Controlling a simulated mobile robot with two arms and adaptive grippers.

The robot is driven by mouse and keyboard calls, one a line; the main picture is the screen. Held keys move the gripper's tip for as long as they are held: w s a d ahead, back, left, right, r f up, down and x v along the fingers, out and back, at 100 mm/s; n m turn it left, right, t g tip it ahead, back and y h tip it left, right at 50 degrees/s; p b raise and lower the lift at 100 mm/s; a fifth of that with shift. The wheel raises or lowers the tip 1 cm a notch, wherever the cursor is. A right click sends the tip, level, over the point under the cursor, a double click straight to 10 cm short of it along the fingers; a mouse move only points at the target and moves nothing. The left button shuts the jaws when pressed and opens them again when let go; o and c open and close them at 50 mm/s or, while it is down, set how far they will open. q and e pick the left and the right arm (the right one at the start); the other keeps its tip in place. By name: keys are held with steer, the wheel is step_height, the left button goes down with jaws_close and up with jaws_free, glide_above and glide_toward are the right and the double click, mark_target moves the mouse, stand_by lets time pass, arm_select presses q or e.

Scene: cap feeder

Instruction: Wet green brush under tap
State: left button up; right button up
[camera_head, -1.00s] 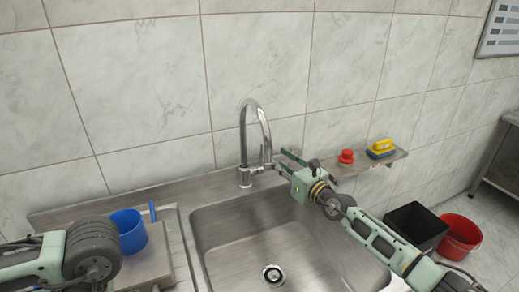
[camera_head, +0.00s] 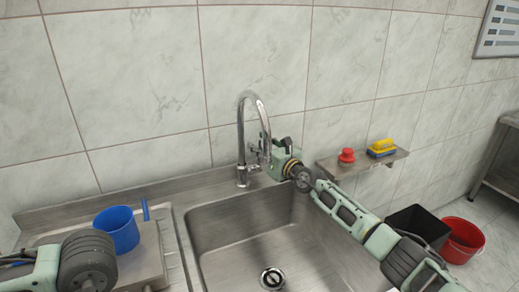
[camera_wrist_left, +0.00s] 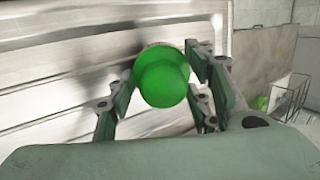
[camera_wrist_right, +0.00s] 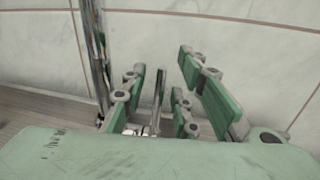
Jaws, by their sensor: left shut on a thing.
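The green brush (camera_wrist_left: 163,80) shows end-on in the left wrist view, with its round green end between the fingers. My left gripper (camera_wrist_left: 160,98) is shut on it; in the head view only my left arm shows at the lower left. The chrome tap (camera_head: 242,140) curves over the steel sink (camera_head: 250,215). My right gripper (camera_head: 264,148) is at the tap's right side, partly behind its spout. In the right wrist view my right gripper (camera_wrist_right: 162,88) is open, with the tap's thin metal lever (camera_wrist_right: 158,95) between its fingers. Contact with the lever cannot be told.
A blue cup (camera_head: 117,231) stands on the counter left of the sink. A wall shelf (camera_head: 360,163) at right holds a red object (camera_head: 346,156) and a yellow-and-blue sponge (camera_head: 382,148). A black bin (camera_head: 418,226) and a red bucket (camera_head: 462,240) stand lower right.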

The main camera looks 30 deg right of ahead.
jaws_close()
steer(key=shift+a, duration=0.1)
stand_by(0.5)
